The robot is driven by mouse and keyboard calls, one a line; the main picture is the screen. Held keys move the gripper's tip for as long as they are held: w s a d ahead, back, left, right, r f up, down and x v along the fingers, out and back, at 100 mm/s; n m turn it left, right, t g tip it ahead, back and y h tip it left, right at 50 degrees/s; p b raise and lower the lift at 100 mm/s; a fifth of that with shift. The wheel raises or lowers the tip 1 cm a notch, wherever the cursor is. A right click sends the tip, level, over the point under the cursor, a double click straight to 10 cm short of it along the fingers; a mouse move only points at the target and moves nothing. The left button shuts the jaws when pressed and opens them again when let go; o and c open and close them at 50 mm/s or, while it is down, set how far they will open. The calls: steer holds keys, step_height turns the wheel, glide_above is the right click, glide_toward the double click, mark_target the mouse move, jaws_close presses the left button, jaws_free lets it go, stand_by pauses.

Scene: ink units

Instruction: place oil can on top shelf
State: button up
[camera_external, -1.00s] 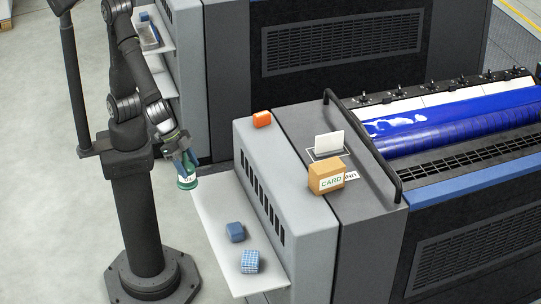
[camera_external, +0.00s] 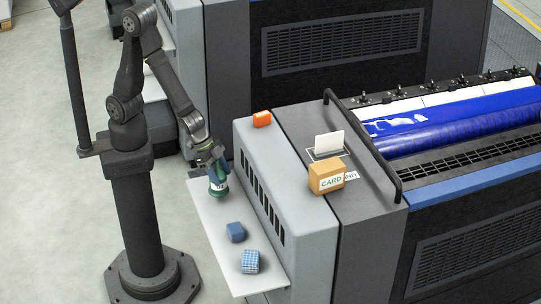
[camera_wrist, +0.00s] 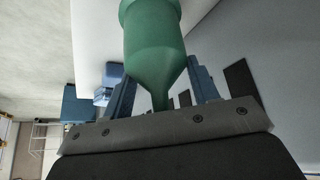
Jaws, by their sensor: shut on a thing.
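The green oil can (camera_external: 219,187) with a white label is in my gripper (camera_external: 216,170), over the far end of the low white side shelf (camera_external: 214,221). In the wrist view the green can (camera_wrist: 153,38) narrows to a spout between the two blue fingers of my gripper (camera_wrist: 160,85), which are shut on it. The can looks roughly upright in the external view. I cannot tell whether its base touches the shelf. The top surface (camera_external: 290,123) of the grey machine lies to the right and higher.
A plain blue block (camera_external: 235,232) and a blue checked block (camera_external: 250,261) lie on the white shelf. On the machine top are an orange block (camera_external: 262,119), a cardboard box (camera_external: 326,177), a white upright card (camera_external: 330,144) and a black rail (camera_external: 364,143).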

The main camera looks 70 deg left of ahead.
mark_target(226, 191)
steer(key=shift+f, duration=1.6)
steer(key=shift+f, duration=0.15)
steer(key=o, duration=1.6)
steer(key=shift+o, duration=0.2)
steer(key=shift+v, duration=0.8)
steer(key=v, duration=1)
steer(key=shift+s+r, duration=0.15)
steer(key=shift+r, duration=0.15)
steer(key=shift+f, duration=0.1)
